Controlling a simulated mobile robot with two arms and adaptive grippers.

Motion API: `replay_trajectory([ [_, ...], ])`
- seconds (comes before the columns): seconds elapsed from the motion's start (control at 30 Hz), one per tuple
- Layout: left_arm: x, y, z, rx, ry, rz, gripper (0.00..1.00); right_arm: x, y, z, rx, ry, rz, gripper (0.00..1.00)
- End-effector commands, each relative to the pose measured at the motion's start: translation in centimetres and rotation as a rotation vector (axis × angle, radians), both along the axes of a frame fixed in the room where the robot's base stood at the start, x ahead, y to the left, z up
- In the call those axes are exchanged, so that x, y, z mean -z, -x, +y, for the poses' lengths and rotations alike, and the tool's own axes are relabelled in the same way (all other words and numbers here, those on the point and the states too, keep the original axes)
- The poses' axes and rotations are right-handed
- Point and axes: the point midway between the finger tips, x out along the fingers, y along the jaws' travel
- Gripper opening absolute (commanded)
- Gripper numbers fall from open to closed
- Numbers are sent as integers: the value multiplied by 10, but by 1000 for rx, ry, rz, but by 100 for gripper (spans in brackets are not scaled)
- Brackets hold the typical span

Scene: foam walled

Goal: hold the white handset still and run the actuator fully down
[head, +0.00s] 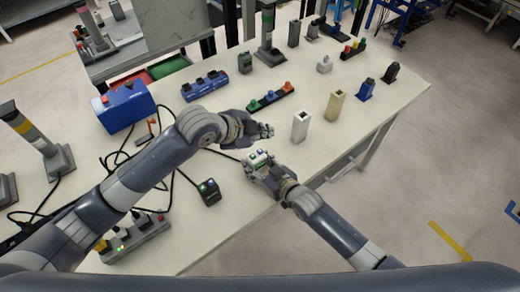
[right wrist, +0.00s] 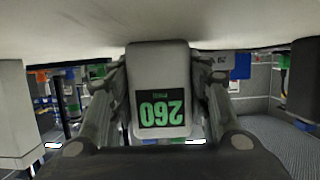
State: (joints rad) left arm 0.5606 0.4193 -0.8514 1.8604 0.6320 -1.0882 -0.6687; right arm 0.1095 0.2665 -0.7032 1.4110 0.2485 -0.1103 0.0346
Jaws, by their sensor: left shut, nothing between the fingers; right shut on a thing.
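The white handset (head: 257,157) lies near the table's front edge, with a blue and a green button on its top. In the right wrist view the handset (right wrist: 160,92) stands between the fingers, and its dark display shows green digits, 260, upside down. My right gripper (head: 263,172) is shut on the handset. My left gripper (head: 268,131) is shut and empty, just behind the handset and apart from it. Grey column actuators stand at the left (head: 40,140) and at the back (head: 268,35); I cannot tell which belongs to the handset.
A dark handset (head: 208,191) and a power strip (head: 135,238) lie left of the grippers. A blue box (head: 125,106) stands behind my left arm. Black cables run across the left of the table.

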Motion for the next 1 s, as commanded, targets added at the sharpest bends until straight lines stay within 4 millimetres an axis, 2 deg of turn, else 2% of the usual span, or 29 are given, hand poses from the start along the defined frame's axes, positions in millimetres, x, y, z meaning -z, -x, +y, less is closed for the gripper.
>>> replay_trajectory([
  [0.33, 0, 0, 0, 0, 0, 0, 0, 1, 0, 0, 0, 1, 2, 17],
  [0.37, 0, 0, 0, 0, 0, 0, 0, 1, 0, 0, 0, 1, 2, 49],
  [0.43, 0, 0, 0, 0, 0, 0, 0, 1, 0, 0, 0, 1, 1, 65],
  [0.47, 0, 0, 0, 0, 0, 0, 0, 1, 0, 0, 0, 1, 1, 68],
  [0.83, 0, 0, 0, 0, 0, 0, 0, 0, 1, -1, 0, 1, 1, 68],
  [1.0, 0, 0, 0, 0, 0, 0, 0, -4, 12, -9, 0, 0, 2, 68],
])
